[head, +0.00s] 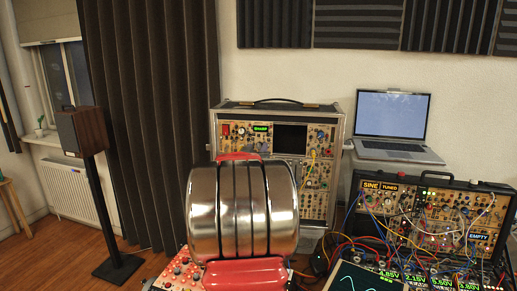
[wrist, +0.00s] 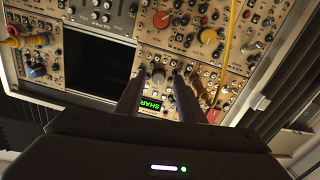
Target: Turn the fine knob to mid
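The modular synth case (head: 338,130) stands upright at the centre in the head view, with a tan panel of knobs and a small green display (head: 261,128) that seems to read SHARP. In the wrist view the display (wrist: 150,105) is partly covered by my gripper. My gripper (wrist: 159,77) reaches to the panel with its two dark fingers apart. A small grey knob (wrist: 158,77) shows between the fingertips; I cannot tell whether they touch it. Its label and pointer are too small to read, so I cannot tell if it is the fine knob. My arm hides the gripper in the head view.
A yellow cable (wrist: 229,45) hangs right of the fingers in the wrist view. A second cabled case (head: 440,183) and a laptop (head: 392,115) stand at right, a speaker (head: 83,131) at left.

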